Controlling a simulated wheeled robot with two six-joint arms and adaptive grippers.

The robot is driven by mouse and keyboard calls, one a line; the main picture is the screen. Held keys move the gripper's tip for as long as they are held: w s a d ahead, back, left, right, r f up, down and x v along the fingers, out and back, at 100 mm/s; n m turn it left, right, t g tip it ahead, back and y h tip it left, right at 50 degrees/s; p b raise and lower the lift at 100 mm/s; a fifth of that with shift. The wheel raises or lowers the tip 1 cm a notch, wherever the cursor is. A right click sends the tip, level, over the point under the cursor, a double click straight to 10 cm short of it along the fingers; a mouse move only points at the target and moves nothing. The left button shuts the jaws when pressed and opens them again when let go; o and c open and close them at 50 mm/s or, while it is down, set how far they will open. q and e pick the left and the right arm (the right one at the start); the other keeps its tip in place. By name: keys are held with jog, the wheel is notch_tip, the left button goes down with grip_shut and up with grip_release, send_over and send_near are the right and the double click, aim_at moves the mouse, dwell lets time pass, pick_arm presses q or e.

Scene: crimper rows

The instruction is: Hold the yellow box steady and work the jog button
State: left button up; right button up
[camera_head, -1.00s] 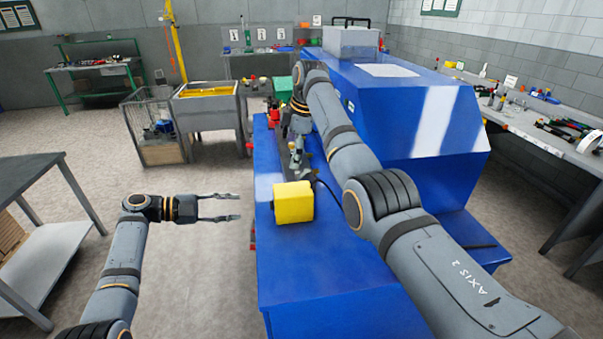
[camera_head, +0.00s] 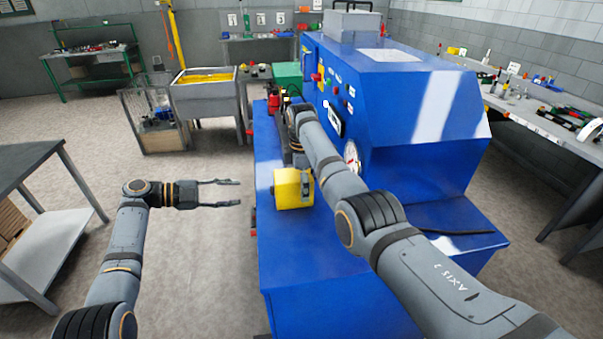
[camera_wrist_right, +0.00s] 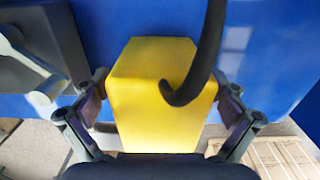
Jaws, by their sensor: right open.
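The yellow box (camera_head: 292,188) sits on the blue ledge of the machine. It also shows in the right wrist view (camera_wrist_right: 150,108), with a dark curved cable (camera_wrist_right: 208,50) in front of it. My right gripper (camera_wrist_right: 161,88) is open, with one finger on each side of the box; I cannot tell whether they touch it. My left gripper (camera_head: 238,192) is open and empty, out over the floor to the left of the ledge, with its fingers pointing at the box. I cannot make out the jog button in either view.
The blue machine (camera_head: 430,110) rises right of the ledge, with knobs and a round gauge (camera_head: 352,157) on its face. A grey handled part (camera_wrist_right: 40,70) stands left of the box in the wrist view.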

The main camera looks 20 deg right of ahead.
jog(key=shift+f, duration=0.45)
jog(key=shift+c, duration=0.4)
jog(key=c, duration=1.5)
pick_arm(q)
jog(key=shift+c, duration=0.4)
pick_arm(e)
jog(key=shift+c, duration=0.5)
pick_arm(q)
grip_shut()
